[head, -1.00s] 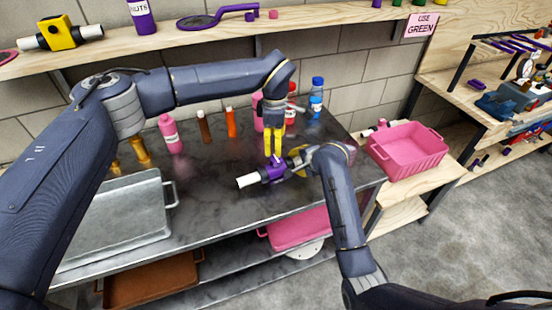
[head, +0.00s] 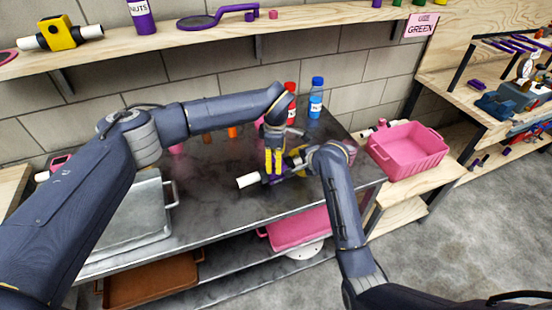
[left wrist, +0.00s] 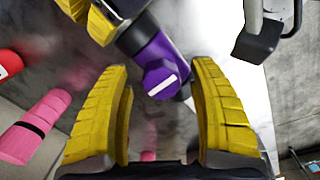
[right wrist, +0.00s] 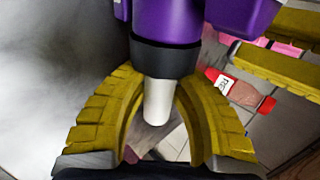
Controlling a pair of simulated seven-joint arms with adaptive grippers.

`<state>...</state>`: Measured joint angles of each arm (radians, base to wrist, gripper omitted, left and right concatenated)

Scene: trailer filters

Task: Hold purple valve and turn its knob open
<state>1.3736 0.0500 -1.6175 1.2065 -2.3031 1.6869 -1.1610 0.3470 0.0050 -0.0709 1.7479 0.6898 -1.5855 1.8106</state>
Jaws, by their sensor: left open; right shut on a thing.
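The purple valve lies over the dark table in the head view, with its white pipe end (head: 247,181) pointing left. Its purple body (right wrist: 165,20) and black collar (right wrist: 165,60) fill the top of the right wrist view. My right gripper (right wrist: 157,85) is shut on the valve's pipe end, one yellow finger on each side. My left gripper (head: 274,165) comes down from above. In the left wrist view its open fingers straddle the purple knob (left wrist: 161,82), which has a white stripe. I cannot tell whether they touch the knob.
Red (head: 291,100) and blue (head: 316,98) bottles stand behind the grippers. A metal tray (head: 130,222) lies on the table's left. A pink bin (head: 408,150) stands at the right on a wooden surface. My left arm hides other bottles.

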